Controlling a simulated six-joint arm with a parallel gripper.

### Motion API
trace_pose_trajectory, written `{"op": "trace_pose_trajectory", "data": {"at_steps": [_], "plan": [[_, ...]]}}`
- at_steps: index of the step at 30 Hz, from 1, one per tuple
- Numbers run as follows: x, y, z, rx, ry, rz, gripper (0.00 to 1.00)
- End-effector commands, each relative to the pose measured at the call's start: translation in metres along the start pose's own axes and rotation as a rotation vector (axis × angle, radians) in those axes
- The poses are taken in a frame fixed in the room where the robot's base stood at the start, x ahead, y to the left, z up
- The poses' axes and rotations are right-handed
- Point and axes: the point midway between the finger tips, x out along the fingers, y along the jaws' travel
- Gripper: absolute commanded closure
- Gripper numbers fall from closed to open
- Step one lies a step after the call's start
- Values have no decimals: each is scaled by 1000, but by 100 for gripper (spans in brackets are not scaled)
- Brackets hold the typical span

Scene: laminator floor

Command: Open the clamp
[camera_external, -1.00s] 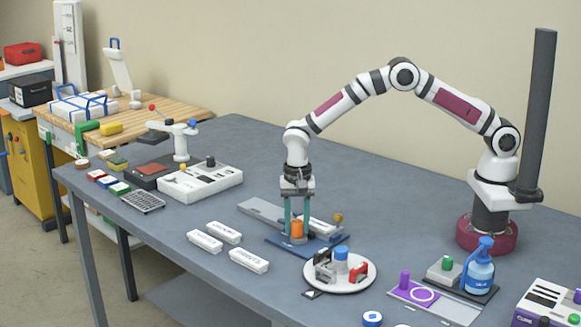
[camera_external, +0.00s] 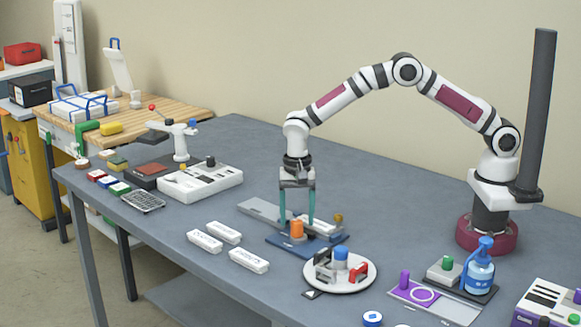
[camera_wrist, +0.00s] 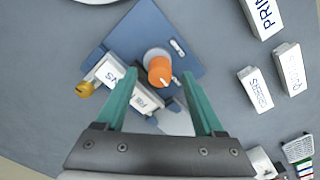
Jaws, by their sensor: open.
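An orange knob (camera_external: 297,228) stands on a blue base plate (camera_external: 278,243) in the external view; it looks like part of the clamp. The wrist view shows the orange knob (camera_wrist: 159,70) and the blue plate (camera_wrist: 178,28) too. A white lettered block (camera_external: 318,225) lies beside the knob, with a brass-coloured knob (camera_external: 339,217) at its end. My gripper (camera_external: 297,219) is open and empty, its teal fingers pointing down just above the orange knob. In the wrist view the fingertips lie on either side of the knob, apart from it.
A round white tray (camera_external: 320,286) with small parts stands close in front of the blue plate. Several white lettered blocks (camera_external: 249,260) lie to the left. A blue bottle (camera_external: 480,270) stands to the right. The table behind the plate is mostly clear.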

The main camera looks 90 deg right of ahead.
Motion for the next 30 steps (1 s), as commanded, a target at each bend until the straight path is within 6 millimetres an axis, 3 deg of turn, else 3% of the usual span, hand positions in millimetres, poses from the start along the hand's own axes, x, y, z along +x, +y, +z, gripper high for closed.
{"op": "trace_pose_trajectory", "data": {"at_steps": [9,13,18,30], "plan": [[-95,-1,0,0,0,-4,30],[-121,0,0,0,0,-2,30],[-135,0,0,0,0,0,30],[-136,0,0,-1,0,0,30]]}}
